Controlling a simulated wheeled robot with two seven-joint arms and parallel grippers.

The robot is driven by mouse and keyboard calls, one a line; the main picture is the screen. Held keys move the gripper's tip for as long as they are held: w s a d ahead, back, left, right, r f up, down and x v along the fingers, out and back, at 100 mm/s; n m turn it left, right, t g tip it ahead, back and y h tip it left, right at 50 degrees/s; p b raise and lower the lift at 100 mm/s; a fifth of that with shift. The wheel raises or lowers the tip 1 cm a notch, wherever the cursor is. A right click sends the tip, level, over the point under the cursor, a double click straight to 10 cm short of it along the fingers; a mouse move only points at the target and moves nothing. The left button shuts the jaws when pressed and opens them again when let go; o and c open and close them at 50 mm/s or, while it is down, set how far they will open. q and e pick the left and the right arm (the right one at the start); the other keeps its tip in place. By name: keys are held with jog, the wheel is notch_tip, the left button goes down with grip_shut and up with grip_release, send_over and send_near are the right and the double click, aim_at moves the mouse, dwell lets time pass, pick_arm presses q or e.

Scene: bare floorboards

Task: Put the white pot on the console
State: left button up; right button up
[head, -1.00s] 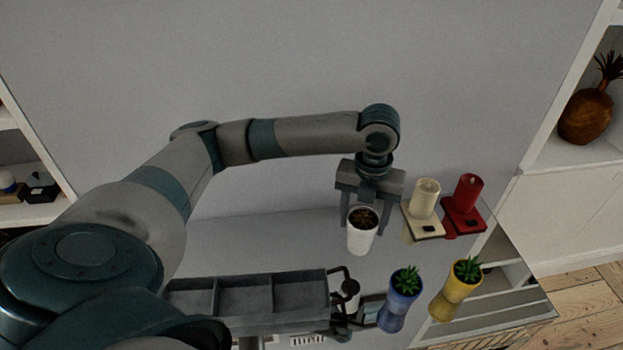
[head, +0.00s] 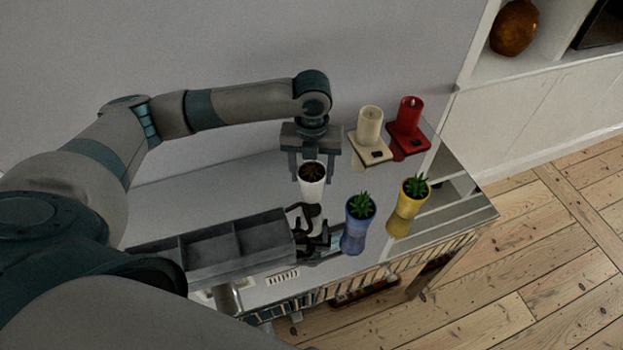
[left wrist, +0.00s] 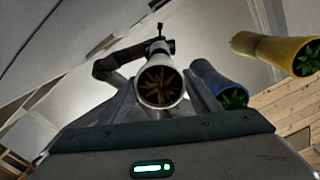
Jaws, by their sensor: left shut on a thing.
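The white pot (head: 312,189) with a dark brown plant in it is between the fingers of my left gripper (head: 311,180), which is shut on it. The pot looks upright, over the light console (head: 235,181); I cannot tell whether its base touches the top. The left wrist view looks down into the pot (left wrist: 160,99) between the fingers. My right gripper is not in view.
A grey divided tray (head: 214,246) and a black object (head: 312,240) stand close in front. Blue (head: 356,231) and yellow (head: 403,213) plant pots stand to the right. Cream (head: 369,126) and red (head: 408,124) candles stand at the back right.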

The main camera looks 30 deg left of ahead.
pick_arm(q)
notch_tip(320, 180, down, 3)
jog(key=shift+r+p, duration=0.1)
jog(key=shift+p, duration=0.3)
jog(key=shift+f, duration=0.25)
jog(key=o, duration=1.3)
jog(key=shift+f, duration=0.15)
notch_tip(320, 180, up, 11)
jog(key=b, duration=0.3)
jog(key=shift+r, duration=0.65)
